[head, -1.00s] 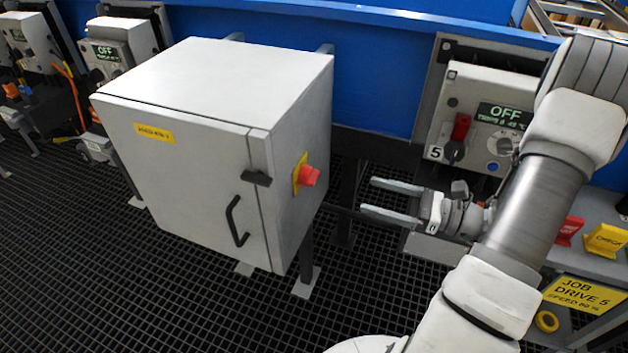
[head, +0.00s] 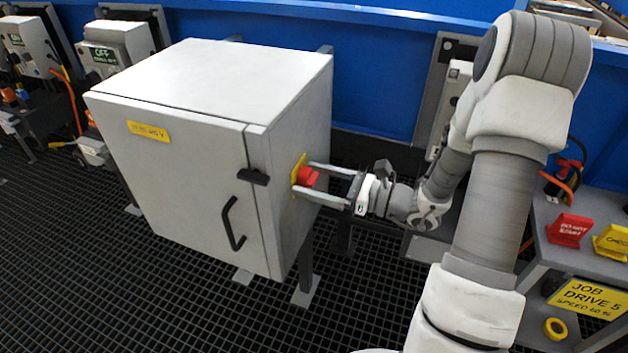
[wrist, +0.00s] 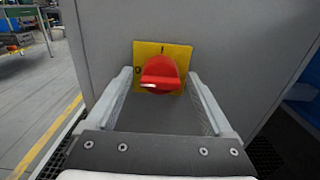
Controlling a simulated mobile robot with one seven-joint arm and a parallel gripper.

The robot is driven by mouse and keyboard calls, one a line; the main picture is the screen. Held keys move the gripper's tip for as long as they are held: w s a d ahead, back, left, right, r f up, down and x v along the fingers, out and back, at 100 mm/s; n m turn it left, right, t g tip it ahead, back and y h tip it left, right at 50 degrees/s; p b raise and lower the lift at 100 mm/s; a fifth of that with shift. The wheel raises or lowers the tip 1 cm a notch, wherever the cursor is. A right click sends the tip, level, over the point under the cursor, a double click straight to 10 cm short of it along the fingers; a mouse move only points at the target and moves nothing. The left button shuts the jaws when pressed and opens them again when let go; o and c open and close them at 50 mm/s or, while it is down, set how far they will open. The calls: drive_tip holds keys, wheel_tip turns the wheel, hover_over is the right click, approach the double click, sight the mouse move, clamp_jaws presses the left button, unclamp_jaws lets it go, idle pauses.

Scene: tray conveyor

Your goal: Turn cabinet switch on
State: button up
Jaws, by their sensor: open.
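The grey cabinet (head: 185,160) stands left of my arm, its door shut. The red rotary switch (head: 307,177) sits on a yellow plate (head: 298,165) on its right side wall. In the wrist view the red switch (wrist: 160,75) is at the middle, its handle lying roughly horizontal, with a pale mark at its left end toward the "0" on the yellow plate (wrist: 178,50). My gripper (head: 305,180) is open, with one finger on each side of the switch. It also shows in the wrist view (wrist: 163,80), with the fingers left and right of the knob. Contact cannot be told.
A black door handle (head: 233,222) and latch (head: 253,177) are on the cabinet front. A grey stand with a red sign (head: 568,229) and a yellow sign (head: 612,242) is at the right. A blue wall beam (head: 385,75) runs behind.

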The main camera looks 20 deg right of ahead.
clamp_jaws()
idle(0.3)
